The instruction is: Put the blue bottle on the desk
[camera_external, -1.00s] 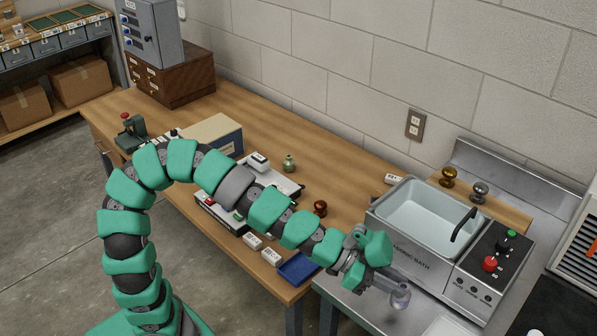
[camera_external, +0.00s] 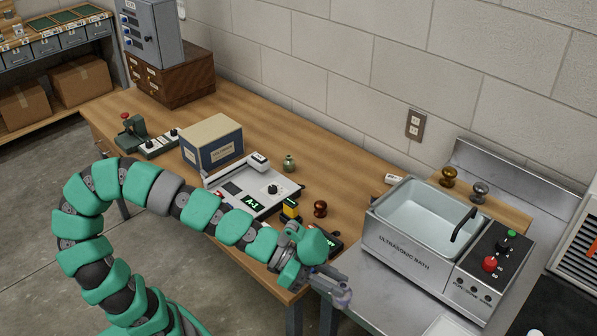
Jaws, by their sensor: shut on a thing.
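My gripper (camera_external: 334,287) is at the lower middle, beyond the front right corner of the wooden desk (camera_external: 345,180). It is shut on a small pale bluish-purple glassy thing, which I take to be the blue bottle (camera_external: 344,299). The jaws hide part of it, so its full shape and tilt are hard to tell. It is held near the left end of the metal counter (camera_external: 385,305); whether it touches the counter is unclear. My arm covers the desk's front right part.
The desk holds a white instrument (camera_external: 228,188), a blue-and-tan box (camera_external: 212,143), a small green bottle (camera_external: 289,162) and an amber knobbed object (camera_external: 320,208). An ultrasonic bath (camera_external: 405,245) stands on the counter. The desk's back strip is mostly clear.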

